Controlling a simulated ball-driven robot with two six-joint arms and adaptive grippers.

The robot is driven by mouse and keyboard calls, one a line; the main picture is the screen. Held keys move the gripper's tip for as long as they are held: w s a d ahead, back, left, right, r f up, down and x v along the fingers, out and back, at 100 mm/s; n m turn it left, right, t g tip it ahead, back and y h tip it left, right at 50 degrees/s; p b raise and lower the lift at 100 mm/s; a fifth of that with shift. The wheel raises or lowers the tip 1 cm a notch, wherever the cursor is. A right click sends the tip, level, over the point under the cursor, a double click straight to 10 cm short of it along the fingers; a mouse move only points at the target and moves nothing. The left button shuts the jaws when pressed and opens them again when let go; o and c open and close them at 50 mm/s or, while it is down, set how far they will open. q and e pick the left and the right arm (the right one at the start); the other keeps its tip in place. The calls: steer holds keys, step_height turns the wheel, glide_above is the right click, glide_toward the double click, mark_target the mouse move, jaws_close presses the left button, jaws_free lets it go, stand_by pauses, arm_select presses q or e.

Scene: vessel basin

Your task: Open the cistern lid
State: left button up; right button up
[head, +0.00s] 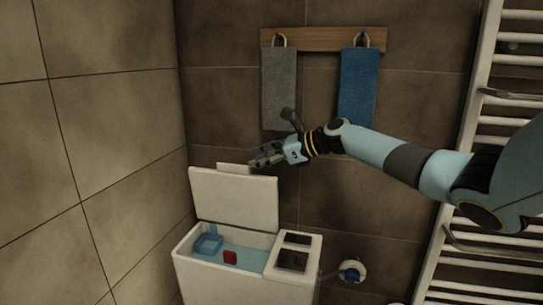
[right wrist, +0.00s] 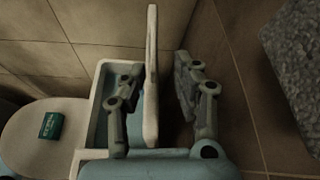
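The white cistern lid (head: 235,198) stands raised, hinged up steeply above the left part of the cistern (head: 220,285). A small tab (head: 233,168) sticks up at its top edge. My right gripper (head: 265,157) is at that top edge, reaching in from the right. In the right wrist view the lid (right wrist: 151,75) shows edge-on between the two fingers of the right gripper (right wrist: 158,95). The fingers are spread, with gaps on both sides of the lid. My left gripper is in neither view.
The open cistern holds blue water, a red block (head: 230,257) and a blue container (head: 208,243). Grey (head: 279,90) and blue (head: 358,88) towels hang behind. A white towel radiator (head: 460,170) stands at right. A green box (right wrist: 52,125) lies on a pale surface.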

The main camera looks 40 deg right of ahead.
steer(key=shift+v, duration=1.95)
steer(key=shift+a+f, duration=0.1)
